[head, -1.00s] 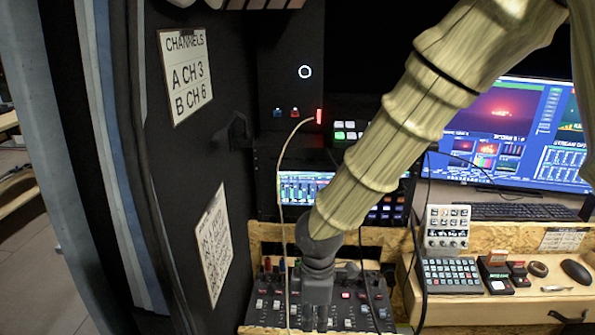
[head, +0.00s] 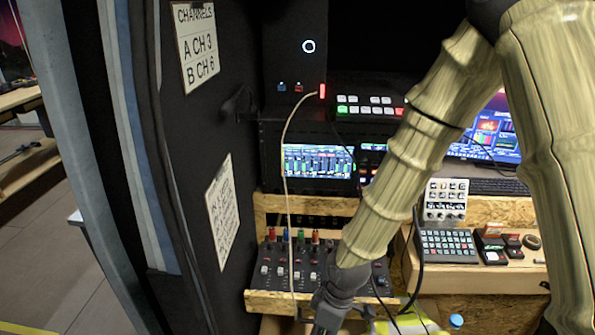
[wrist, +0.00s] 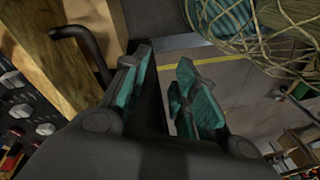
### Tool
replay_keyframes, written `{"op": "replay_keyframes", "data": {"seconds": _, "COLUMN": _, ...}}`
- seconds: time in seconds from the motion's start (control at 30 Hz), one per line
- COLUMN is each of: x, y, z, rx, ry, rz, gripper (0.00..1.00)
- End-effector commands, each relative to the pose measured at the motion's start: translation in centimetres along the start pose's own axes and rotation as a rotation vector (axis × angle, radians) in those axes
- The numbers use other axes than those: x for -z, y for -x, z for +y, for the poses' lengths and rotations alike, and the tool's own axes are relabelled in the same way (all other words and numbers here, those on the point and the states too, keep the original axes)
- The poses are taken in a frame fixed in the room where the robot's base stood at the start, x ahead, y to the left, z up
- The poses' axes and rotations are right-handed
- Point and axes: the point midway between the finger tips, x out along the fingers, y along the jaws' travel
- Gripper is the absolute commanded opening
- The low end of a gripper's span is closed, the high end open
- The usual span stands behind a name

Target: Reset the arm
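My arm, in a wood-patterned sleeve, comes down from the upper right in the head view. My gripper (head: 330,310) is at the bottom edge there, in front of the audio mixer (head: 305,262), and its fingertips are cut off. In the wrist view my gripper (wrist: 160,95) shows two teal-padded fingers with a gap between them. Nothing is held in the gap. Grey floor shows beyond the fingers.
A wooden shelf edge (head: 275,302) runs under the mixer. A pale cable (head: 288,150) hangs in front of it. A button panel (head: 447,246) and keyboard (head: 490,187) sit at right.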

Motion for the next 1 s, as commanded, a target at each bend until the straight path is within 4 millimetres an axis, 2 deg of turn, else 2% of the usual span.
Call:
{"op": "replay_keyframes", "data": {"seconds": 0.03, "x": -1.1, "y": -1.8, "z": -0.4, "rx": 0.017, "ry": -0.059, "rz": 0.007, "gripper": 0.29}}
{"op": "replay_keyframes", "data": {"seconds": 0.2, "x": -4.2, "y": -6.6, "z": -1.2, "rx": 0.042, "ry": -0.271, "rz": 0.038, "gripper": 0.29}}
{"op": "replay_keyframes", "data": {"seconds": 0.37, "x": -7.7, "y": -10.6, "z": -2.0, "rx": 0.04, "ry": -0.469, "rz": 0.05, "gripper": 0.29}}
{"op": "replay_keyframes", "data": {"seconds": 0.5, "x": -11.3, "y": -13.8, "z": -2.7, "rx": 0.017, "ry": -0.637, "rz": 0.05, "gripper": 0.29}}
{"op": "replay_keyframes", "data": {"seconds": 0.8, "x": -20.4, "y": -18.9, "z": -4.5, "rx": -0.093, "ry": -0.957, "rz": 0.02, "gripper": 0.29}}
{"op": "replay_keyframes", "data": {"seconds": 1.0, "x": -25.0, "y": -20.3, "z": -5.4, "rx": -0.172, "ry": -1.083, "rz": 0.0, "gripper": 0.29}}
